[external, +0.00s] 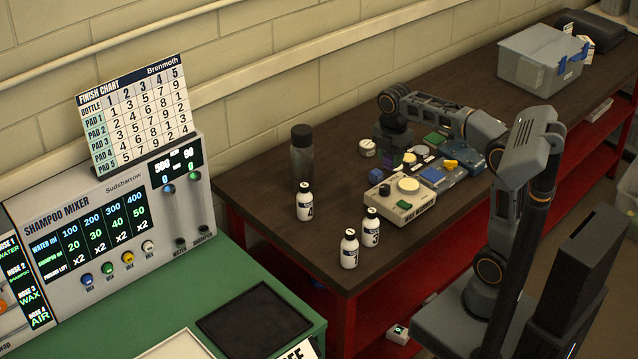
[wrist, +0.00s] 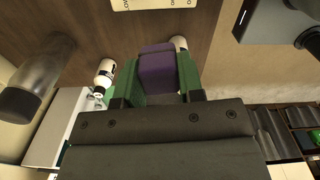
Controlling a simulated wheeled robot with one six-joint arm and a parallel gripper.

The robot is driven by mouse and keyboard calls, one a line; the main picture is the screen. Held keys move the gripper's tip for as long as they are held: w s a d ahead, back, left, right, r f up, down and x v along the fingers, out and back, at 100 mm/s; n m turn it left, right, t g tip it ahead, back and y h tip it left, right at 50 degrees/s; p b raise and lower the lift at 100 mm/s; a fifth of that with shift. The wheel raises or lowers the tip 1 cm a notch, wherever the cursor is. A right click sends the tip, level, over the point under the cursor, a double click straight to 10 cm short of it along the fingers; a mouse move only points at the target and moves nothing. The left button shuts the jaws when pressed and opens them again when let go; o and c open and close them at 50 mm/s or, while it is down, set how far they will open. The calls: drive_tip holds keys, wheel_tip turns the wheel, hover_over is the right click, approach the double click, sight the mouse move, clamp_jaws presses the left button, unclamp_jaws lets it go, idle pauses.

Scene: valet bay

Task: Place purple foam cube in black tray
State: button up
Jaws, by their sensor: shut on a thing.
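The purple foam cube (wrist: 157,72) sits between the two green fingers of my gripper (wrist: 158,78) in the wrist view, and the gripper is shut on it. In the external view my gripper (external: 385,157) hangs over the brown bench near the wall, with a little of the purple cube (external: 383,161) showing below the arm's end. The fingertips are too small to make out there. The black tray (external: 255,322) lies flat and empty on the green counter at bottom centre, well left of and nearer the camera than my gripper.
A dark bottle (external: 302,155) and several white bottles (external: 305,202) stand on the bench between my gripper and the tray. A beige device (external: 400,202) and blue, yellow and green items lie near the gripper.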

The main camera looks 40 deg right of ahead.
drive_tip(key=s+a+n+b, duration=0.1)
drive_tip(key=s+a+n, duration=0.2)
drive_tip(key=a+n, duration=0.85)
drive_tip(key=s+a+n+b, duration=0.1)
drive_tip(key=s+a+n, duration=0.3)
drive_tip(key=a, duration=1.5)
drive_tip(key=p, duration=0.3)
hover_over(270, 300)
drive_tip(key=d, duration=0.1)
drive_tip(key=shift+n, duration=0.45)
drive_tip(key=f, duration=1.5)
drive_tip(key=s+f, duration=0.1)
drive_tip(key=f, duration=0.7)
drive_tip(key=shift+w+a+f, duration=0.2)
drive_tip(key=shift+w+f, duration=0.05)
drive_tip(key=shift+f, duration=0.25)
drive_tip(key=shift+w+a+f, duration=0.2)
drive_tip(key=shift+w+f, duration=0.05)
drive_tip(key=shift+f, duration=1.45)
